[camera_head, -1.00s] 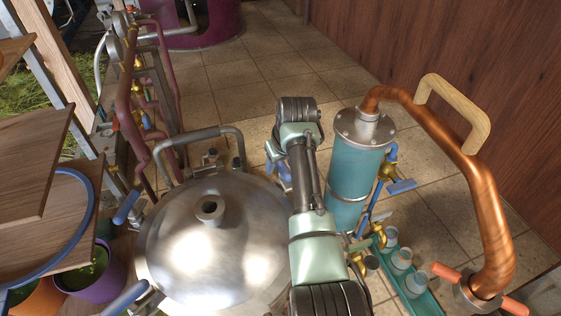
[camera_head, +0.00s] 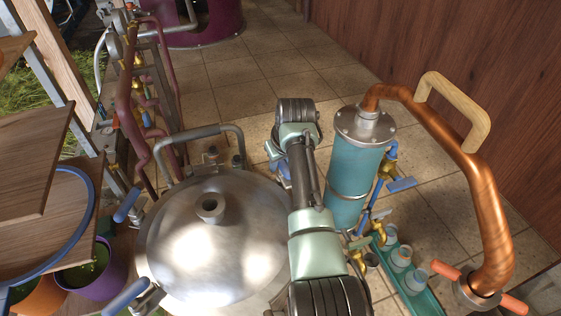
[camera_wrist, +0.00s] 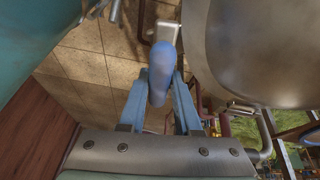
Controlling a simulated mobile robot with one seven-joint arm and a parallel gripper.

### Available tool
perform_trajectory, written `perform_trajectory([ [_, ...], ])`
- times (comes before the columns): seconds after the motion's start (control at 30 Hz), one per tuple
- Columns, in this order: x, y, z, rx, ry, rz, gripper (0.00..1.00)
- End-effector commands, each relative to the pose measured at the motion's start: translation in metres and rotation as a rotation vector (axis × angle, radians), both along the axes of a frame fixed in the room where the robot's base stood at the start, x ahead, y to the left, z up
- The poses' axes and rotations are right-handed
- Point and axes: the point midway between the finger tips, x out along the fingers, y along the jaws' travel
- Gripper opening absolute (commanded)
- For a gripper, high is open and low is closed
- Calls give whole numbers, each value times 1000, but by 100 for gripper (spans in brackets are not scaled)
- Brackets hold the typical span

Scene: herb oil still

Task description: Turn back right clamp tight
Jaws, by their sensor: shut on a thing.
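The blue handle (camera_wrist: 163,62) of the back right clamp is in the middle of the wrist view, beside the lid. My gripper (camera_wrist: 160,88) is shut on this handle, with one blue finger on each side. The clamp's pale metal bracket (camera_wrist: 167,31) is just beyond the handle's far end. The domed steel lid (camera_wrist: 265,45) fills the upper right of the wrist view. In the head view the still's lid (camera_head: 190,255) is at lower centre, and my arm hides most of the clamp. How tight the clamp is cannot be told.
The teal condenser (camera_head: 353,180) stands close to the right of my arm. A copper pipe (camera_head: 465,160) with a wooden handle arches at the right. Other blue clamp handles (camera_head: 128,205) are on the lid's left side. Tiled floor (camera_head: 240,95) lies open behind.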

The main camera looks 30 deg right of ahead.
Motion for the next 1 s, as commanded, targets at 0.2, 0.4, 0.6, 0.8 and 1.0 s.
perform_trajectory([
  [0.2,0,-2,1,-4,-1,-33,0],
  [0.4,0,-2,1,-6,-1,-132,0],
  [0.6,0,-3,1,-7,-1,-298,0],
  [0.8,-1,-5,0,-6,-2,-489,0],
  [1.0,-2,-6,-2,-5,-2,-681,0],
])
